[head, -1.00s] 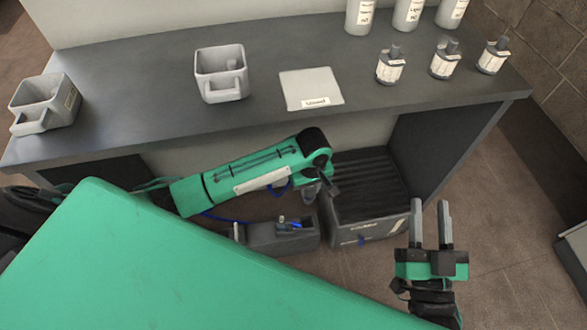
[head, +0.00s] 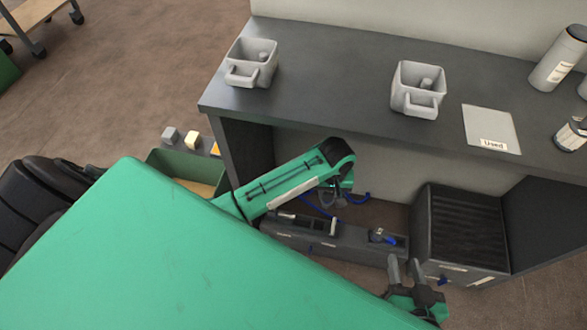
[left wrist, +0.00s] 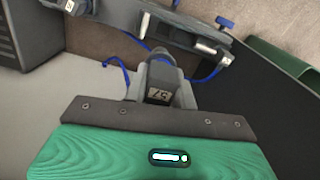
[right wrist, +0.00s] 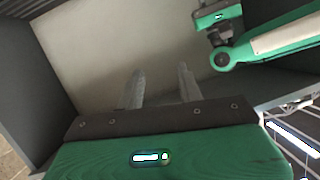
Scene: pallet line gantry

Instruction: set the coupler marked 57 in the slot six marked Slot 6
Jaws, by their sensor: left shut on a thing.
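My left gripper (left wrist: 160,88) is shut on a dark coupler (left wrist: 160,68), whose label reads 57 in the left wrist view. In the head view the left gripper (head: 335,193) is small and partly hidden by its own arm, under the bench top. A long grey rack (head: 345,252) with fittings stands low beneath the bench; it also shows beyond the coupler in the left wrist view (left wrist: 185,32). Its small labels are too unclear for me to tell which is Slot 6. The coupler is apart from the rack. My right gripper (right wrist: 161,88) is open and empty; it also shows in the head view (head: 404,270).
A dark ribbed box (head: 465,230) stands right of the rack. A green bin (head: 190,172) is at left.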

